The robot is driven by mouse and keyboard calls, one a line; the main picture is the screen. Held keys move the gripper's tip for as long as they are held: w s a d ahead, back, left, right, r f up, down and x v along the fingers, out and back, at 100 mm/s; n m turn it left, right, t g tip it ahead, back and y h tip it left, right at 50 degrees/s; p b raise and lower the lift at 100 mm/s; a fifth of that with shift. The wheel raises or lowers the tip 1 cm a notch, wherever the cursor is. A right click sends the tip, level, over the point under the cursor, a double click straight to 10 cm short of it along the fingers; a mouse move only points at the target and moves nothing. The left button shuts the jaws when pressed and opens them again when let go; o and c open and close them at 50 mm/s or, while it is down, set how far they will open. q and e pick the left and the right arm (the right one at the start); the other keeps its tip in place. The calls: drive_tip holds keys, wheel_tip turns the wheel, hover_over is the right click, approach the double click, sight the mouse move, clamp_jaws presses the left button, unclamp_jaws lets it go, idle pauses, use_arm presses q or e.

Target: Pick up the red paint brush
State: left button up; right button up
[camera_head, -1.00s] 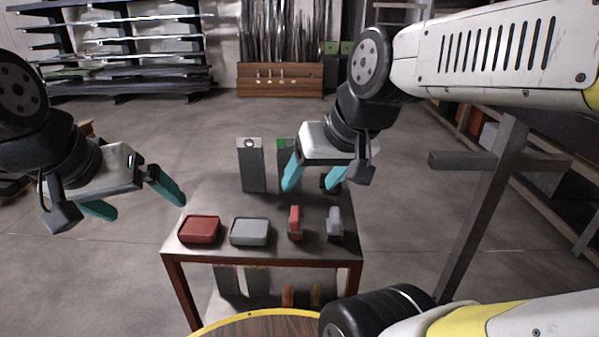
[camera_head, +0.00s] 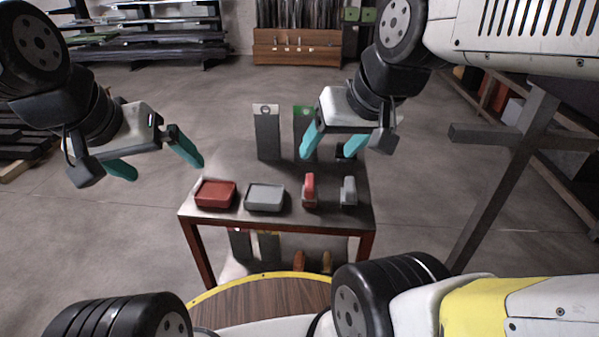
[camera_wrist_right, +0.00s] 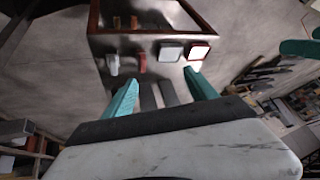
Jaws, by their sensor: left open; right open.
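The red paint brush (camera_head: 310,191) stands on the small table, between a grey tray and a grey brush. In the right wrist view the red brush (camera_wrist_right: 142,63) is beyond the fingertips, near the table's far edge in that picture. My right gripper (camera_head: 326,154) is open and empty above the back part of the table, apart from the brush. Its two teal fingers also show in the right wrist view (camera_wrist_right: 161,80). My left gripper (camera_head: 160,170) is open and empty, left of the table.
A red tray (camera_head: 216,194) and a grey tray (camera_head: 265,198) lie left of the red brush; a grey brush (camera_head: 348,191) stands right of it. Two tall dark boxes (camera_head: 267,135) (camera_head: 306,125) stand at the table's back. A dark metal post frame (camera_head: 505,185) stands at the right.

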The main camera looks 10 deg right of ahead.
idle(0.4)
drive_tip(key=shift+w, duration=0.15)
drive_tip(key=c, duration=0.3)
drive_tip(key=m+g+h, duration=0.2)
drive_tip(key=m+g, duration=0.2)
drive_tip(key=g, duration=0.2)
hover_over(310, 180)
drive_tip(key=f, duration=1.8)
drive_tip(key=shift+d+f, duration=0.2)
drive_tip(key=shift+f, duration=0.45)
drive_tip(key=shift+a+f, duration=0.2)
drive_tip(key=shift+f, duration=3.7)
drive_tip(key=shift+f, duration=0.25)
